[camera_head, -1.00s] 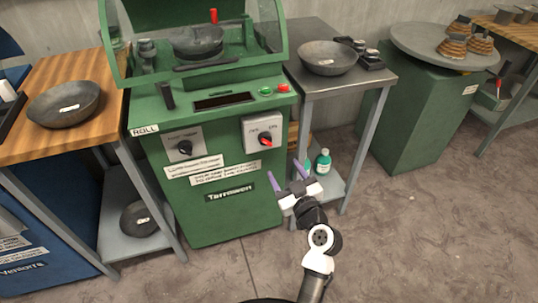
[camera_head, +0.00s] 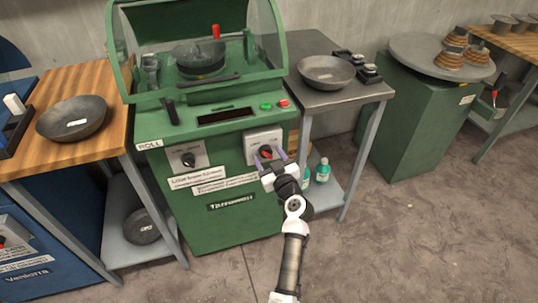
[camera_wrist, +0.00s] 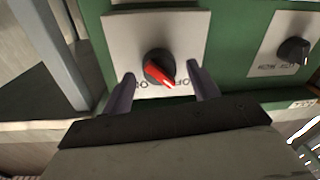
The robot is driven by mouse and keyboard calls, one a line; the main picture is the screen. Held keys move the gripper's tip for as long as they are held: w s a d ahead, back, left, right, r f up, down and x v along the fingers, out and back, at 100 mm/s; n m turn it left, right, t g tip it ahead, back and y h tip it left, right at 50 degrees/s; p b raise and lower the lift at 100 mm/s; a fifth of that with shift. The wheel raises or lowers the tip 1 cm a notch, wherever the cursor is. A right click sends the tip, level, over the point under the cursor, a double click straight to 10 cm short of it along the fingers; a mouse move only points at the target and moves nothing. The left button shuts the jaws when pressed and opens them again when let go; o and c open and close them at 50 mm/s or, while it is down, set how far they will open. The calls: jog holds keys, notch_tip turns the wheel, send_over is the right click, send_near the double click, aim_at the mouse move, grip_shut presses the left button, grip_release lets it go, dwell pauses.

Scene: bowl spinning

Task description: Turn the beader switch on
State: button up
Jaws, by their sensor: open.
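The green beader machine (camera_head: 230,215) stands in the middle of the head view. Its switch is a round dark knob with a red pointer (camera_wrist: 160,70) on a white plate (camera_wrist: 190,30). The switch also shows in the head view (camera_head: 265,151), partly behind my fingers. In the wrist view the red pointer slants down and right, towards lettering that looks like "OFF". My gripper (camera_wrist: 163,88) is open, with one purple finger on each side of the knob. I cannot tell whether either finger touches it. My gripper also shows in the head view (camera_head: 270,160), just in front of the plate.
A second knob with a black handle (camera_head: 188,159) is on the machine's left plate. Green and red buttons (camera_head: 275,104) sit above the switch. A grey table (camera_head: 345,100) with a bowl (camera_head: 326,72) stands to the right. The floor in front is clear.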

jog(key=shift+w, duration=0.1)
jog(key=c, duration=1)
jog(key=m+b, duration=0.2)
jog(key=m, duration=0.1)
jog(key=shift+f+m+b, duration=0.2)
jog(key=shift+m+b, duration=0.1)
jog(key=shift+b, duration=0.1)
jog(key=m+b, duration=0.1)
jog(key=m, duration=0.3)
jog(key=shift+m+t, duration=0.4)
jog(key=m, duration=0.4)
jog(key=shift+m, duration=0.4)
jog(key=shift+m+h+p, duration=0.5)
jog(key=shift+m+p, duration=0.4)
jog(key=shift+m, duration=1.8)
